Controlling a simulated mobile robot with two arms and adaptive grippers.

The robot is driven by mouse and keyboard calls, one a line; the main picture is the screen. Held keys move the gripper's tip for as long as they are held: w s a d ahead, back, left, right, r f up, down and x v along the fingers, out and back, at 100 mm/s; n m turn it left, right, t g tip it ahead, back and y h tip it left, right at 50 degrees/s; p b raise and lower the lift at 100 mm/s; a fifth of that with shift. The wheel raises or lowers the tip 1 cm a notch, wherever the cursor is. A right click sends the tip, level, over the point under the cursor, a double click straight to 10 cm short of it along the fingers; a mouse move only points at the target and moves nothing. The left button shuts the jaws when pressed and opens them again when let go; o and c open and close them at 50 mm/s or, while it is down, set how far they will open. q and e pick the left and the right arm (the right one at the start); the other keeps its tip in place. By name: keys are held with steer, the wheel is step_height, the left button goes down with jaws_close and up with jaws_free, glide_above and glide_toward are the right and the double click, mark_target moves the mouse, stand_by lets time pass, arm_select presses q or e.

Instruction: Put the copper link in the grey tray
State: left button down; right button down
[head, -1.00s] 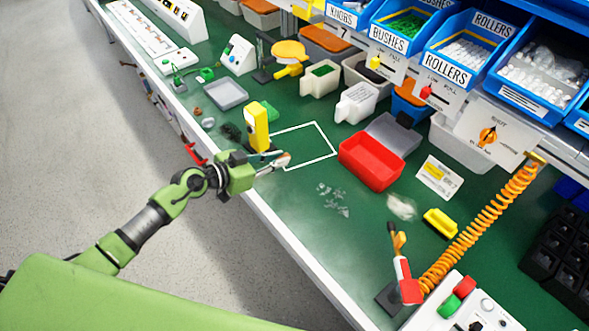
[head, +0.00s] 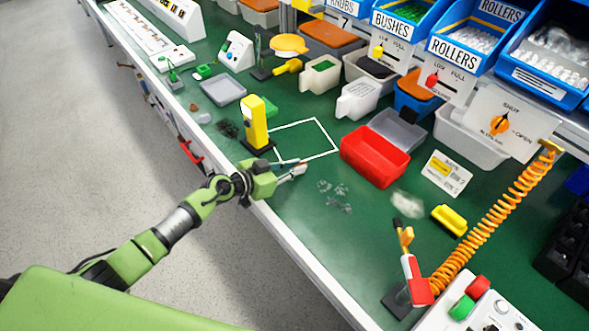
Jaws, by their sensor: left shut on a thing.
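The grey tray (head: 222,90) is a shallow, open tray lying flat on the green bench, left of the upright yellow device. It looks empty. My left gripper (head: 291,170) is over the near side of the bench, by the lower edge of the white outline. It is shut on a small piece at its tips, apparently the copper link, though it is too small and too covered by the fingers to make out clearly. The gripper is well apart from the tray, to its lower right. My right gripper is not in view.
The yellow device (head: 256,124) stands between my gripper and the grey tray. A red box (head: 375,157) with a grey lid is right of the white outline (head: 325,135). Clear scraps (head: 335,197) lie nearby. Blue bins (head: 466,42) line the back.

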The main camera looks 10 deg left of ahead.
arm_select(q)
steer(key=c, duration=2.3)
jaws_free()
steer(key=shift+f, duration=0.1)
steer(key=shift+o, duration=1.3)
